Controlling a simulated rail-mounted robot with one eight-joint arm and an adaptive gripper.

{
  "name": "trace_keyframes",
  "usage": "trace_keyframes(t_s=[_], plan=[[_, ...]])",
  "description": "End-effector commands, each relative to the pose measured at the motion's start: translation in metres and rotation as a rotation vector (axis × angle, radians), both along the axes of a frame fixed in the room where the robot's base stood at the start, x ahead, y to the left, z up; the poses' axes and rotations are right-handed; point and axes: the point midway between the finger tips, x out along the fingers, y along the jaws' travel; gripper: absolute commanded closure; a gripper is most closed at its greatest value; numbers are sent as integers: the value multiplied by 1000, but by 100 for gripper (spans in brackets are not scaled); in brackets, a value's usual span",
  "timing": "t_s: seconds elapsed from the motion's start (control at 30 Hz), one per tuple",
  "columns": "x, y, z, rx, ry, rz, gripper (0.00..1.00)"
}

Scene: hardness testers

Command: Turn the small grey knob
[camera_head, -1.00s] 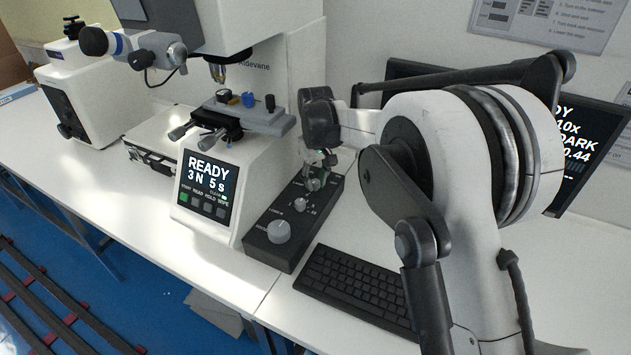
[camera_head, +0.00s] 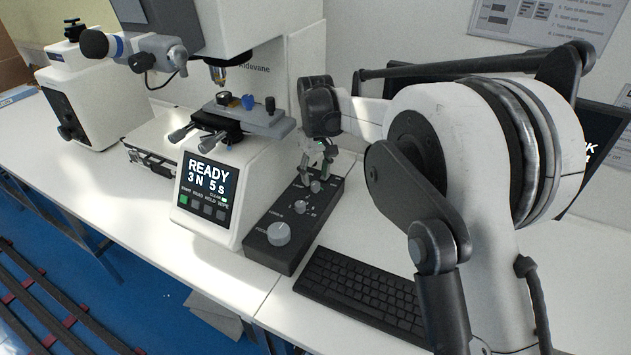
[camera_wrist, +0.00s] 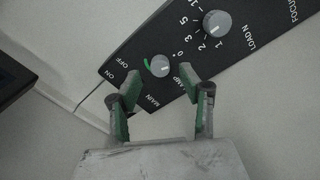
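The small grey knob (camera_head: 316,186) is at the far end of the black control box (camera_head: 262,250). In the wrist view the small grey knob (camera_wrist: 160,66) has a green mark at its left, near the OFF, MAIN and LAMP labels. My gripper (camera_head: 316,174) is over that end of the box. In the wrist view my gripper (camera_wrist: 161,75) is open and empty, its green-padded fingers spread either side of the knob. The knob appears clear of both fingers. The exact height above it cannot be told.
A middle knob (camera_head: 300,206), the LOAD N knob in the wrist view (camera_wrist: 217,23), and a larger knob (camera_head: 279,233) are on the same box. The hardness tester (camera_head: 215,180) stands left. A keyboard (camera_head: 362,292) lies right, and a monitor (camera_head: 595,150) is behind my arm.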

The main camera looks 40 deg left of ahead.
Motion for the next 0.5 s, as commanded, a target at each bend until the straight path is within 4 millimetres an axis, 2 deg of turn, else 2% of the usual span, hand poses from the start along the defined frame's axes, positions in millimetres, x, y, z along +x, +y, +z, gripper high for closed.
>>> trace_keyframes(t_s=[0.1, 0.3, 0.5], plan=[[0, 0, 26, 0, 0, 0, 60], [0, 0, 62, 0, 0, 0, 60], [0, 0, 83, 0, 0, 0, 60]])
